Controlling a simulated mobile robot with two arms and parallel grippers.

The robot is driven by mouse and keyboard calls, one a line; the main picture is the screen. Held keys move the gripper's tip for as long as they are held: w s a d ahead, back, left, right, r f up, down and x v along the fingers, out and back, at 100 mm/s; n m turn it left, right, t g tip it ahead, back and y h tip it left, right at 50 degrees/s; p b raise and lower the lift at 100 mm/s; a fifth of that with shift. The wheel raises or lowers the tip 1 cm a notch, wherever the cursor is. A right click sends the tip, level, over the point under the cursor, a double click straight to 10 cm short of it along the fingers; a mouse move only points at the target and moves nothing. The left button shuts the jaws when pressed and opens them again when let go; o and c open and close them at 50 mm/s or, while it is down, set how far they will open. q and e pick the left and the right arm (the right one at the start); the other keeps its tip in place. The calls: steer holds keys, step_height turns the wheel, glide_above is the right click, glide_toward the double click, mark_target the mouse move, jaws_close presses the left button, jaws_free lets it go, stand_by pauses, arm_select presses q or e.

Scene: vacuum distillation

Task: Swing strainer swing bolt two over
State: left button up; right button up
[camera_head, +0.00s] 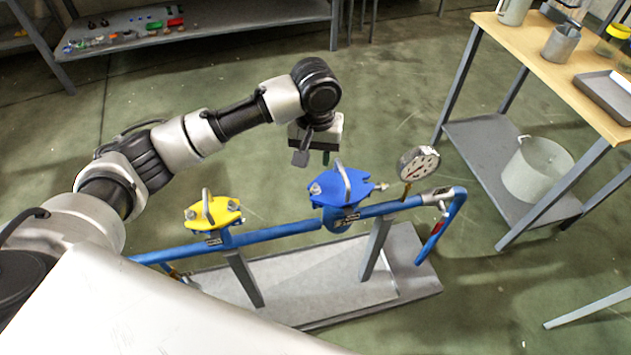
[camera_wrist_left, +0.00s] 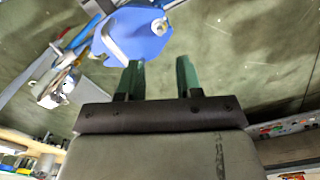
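A blue strainer lid (camera_head: 340,187) with a grey bar handle (camera_head: 344,180) sits on the blue pipe. A swing bolt (camera_head: 381,187) sticks out at the lid's right edge, and another metal piece (camera_head: 314,187) shows at its left edge. A yellow strainer lid (camera_head: 213,213) with a similar handle sits further left. My left gripper (camera_head: 326,158) hangs just behind the blue lid, apart from it. In the left wrist view my left gripper (camera_wrist_left: 161,70) is open and empty, with the blue lid (camera_wrist_left: 130,38) and a bolt end (camera_wrist_left: 158,27) beyond the fingertips. My right gripper is not in view.
A pressure gauge (camera_head: 419,164) stands on the pipe right of the blue strainer. The pipe stands over a grey base plate (camera_head: 412,268). A wooden-topped table (camera_head: 545,50) with a pot (camera_head: 538,168) on its lower shelf is at right. A shelf (camera_head: 235,18) stands behind. Floor between is clear.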

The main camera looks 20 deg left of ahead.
mark_target(314, 185)
arm_select(q)
step_height(314, 185, down, 10)
steer(key=shift+r+b, duration=0.25)
steer(key=shift+b, duration=0.05)
jaws_close()
steer(key=shift+s+a+r+p, duration=0.1)
steer(key=shift+a+p, duration=0.05)
steer(key=shift+p, duration=0.3)
steer(key=shift+s+a+f+t+h+p, duration=0.3)
steer(key=shift+a+t+h+p, duration=0.3)
steer(key=shift+h+p, duration=0.3)
steer(key=shift+s+a+f+t+h+p, duration=0.2)
steer(key=shift+s+a+t+h+p, duration=0.25)
steer(key=shift+t+h+p, duration=0.4)
steer(key=shift+s+a+f+t+h+p, duration=0.3)
steer(key=shift+a+t+h+p, duration=0.25)
steer(key=shift+h, duration=0.5)
jaws_free()
